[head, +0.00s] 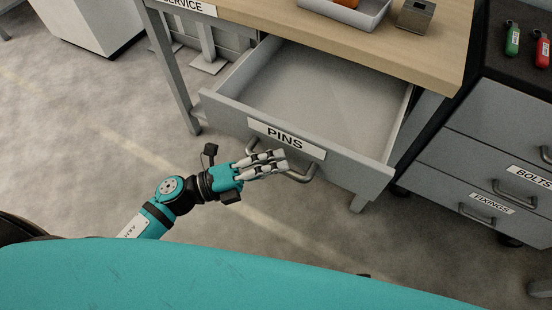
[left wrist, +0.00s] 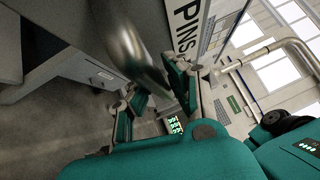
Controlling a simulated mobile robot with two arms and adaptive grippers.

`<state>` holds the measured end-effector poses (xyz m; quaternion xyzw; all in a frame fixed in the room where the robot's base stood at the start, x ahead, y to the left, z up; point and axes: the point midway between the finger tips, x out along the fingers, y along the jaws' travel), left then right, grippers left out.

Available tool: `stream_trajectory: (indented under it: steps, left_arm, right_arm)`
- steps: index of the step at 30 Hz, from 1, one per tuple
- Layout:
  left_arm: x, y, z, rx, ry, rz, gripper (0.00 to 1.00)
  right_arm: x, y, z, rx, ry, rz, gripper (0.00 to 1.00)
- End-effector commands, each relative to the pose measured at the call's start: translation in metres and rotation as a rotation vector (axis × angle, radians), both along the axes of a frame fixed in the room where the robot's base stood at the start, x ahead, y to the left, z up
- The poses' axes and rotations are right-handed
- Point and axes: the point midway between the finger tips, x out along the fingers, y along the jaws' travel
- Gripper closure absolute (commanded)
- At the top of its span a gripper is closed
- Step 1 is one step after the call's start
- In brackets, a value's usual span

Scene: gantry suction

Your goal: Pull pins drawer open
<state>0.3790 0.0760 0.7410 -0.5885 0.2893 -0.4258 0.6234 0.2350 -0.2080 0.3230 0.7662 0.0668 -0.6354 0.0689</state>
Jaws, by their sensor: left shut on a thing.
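The grey drawer labelled PINS (head: 318,163) stands pulled well out from under the wooden bench top in the head view. Its inside looks empty and bare. My left gripper (head: 283,162) is at the drawer's front, shut on the bar handle (head: 303,176) below the label. In the left wrist view the metal handle (left wrist: 138,48) passes close by the fingers (left wrist: 150,95), and part of the PINS label (left wrist: 187,30) shows beside it. The middle of the handle is hidden behind the fingers in the head view. My right gripper is in neither view.
The bench top (head: 390,55) carries a grey tray (head: 345,14) and a small metal block (head: 415,15). A cabinet with BOLTS (head: 530,176) and FIXINGS (head: 486,201) drawers stands at right, with green and red items on top.

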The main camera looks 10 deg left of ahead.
Motion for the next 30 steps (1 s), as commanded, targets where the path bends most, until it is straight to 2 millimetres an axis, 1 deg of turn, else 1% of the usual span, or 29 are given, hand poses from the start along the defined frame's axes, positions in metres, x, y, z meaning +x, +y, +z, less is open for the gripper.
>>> stream_trajectory:
  steps: [1,5,6,12,19,23,26,30]
  left_arm:
    - [0.0,0.001,-0.006,0.013,0.005,0.003,1.0]
    - [0.0,0.001,-0.006,0.013,0.006,0.004,1.0]
    - [0.0,0.001,-0.006,0.013,0.006,0.004,0.84]
    - [0.0,0.001,-0.004,0.009,0.004,0.003,0.6]
    - [0.0,0.001,-0.002,0.004,0.002,0.002,0.6]
    - [-0.004,0.007,-0.004,0.005,0.005,0.002,0.6]
    - [-0.011,0.021,-0.006,0.006,0.007,0.003,0.6]
    - [-0.026,0.047,-0.011,0.008,0.008,0.003,0.6]
  right_arm:
    - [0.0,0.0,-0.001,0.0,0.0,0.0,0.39]
    - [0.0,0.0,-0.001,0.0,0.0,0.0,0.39]
    - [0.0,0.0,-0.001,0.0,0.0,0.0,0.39]
    - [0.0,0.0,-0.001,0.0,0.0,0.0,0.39]
    - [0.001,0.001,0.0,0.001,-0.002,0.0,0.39]
    - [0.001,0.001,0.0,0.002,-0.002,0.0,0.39]
    - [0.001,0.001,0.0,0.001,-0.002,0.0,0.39]
    - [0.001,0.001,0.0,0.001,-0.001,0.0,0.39]
